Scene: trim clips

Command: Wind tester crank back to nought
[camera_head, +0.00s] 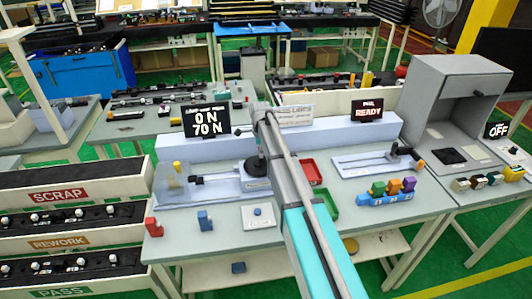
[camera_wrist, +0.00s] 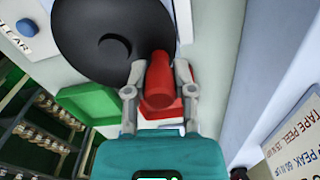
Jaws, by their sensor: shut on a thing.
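The tester crank is a black disc (camera_wrist: 112,38) with a red knob (camera_wrist: 158,82) standing near its rim, in the wrist view. My gripper (camera_wrist: 160,76) is shut on the red knob, one finger on each side of it. In the head view the black disc (camera_head: 256,166) shows beside the tester bed (camera_head: 215,187), and my arm hides the knob and gripper there. The tester's display (camera_head: 207,122) reads "0 N" above "70 N".
A red tray (camera_head: 312,171) and a green tray (camera_head: 327,204) lie right of my arm. A second fixture (camera_head: 375,160) and a blue rack of coloured blocks (camera_head: 385,198) stand farther right. A white button plate (camera_head: 259,215) lies at the bench front.

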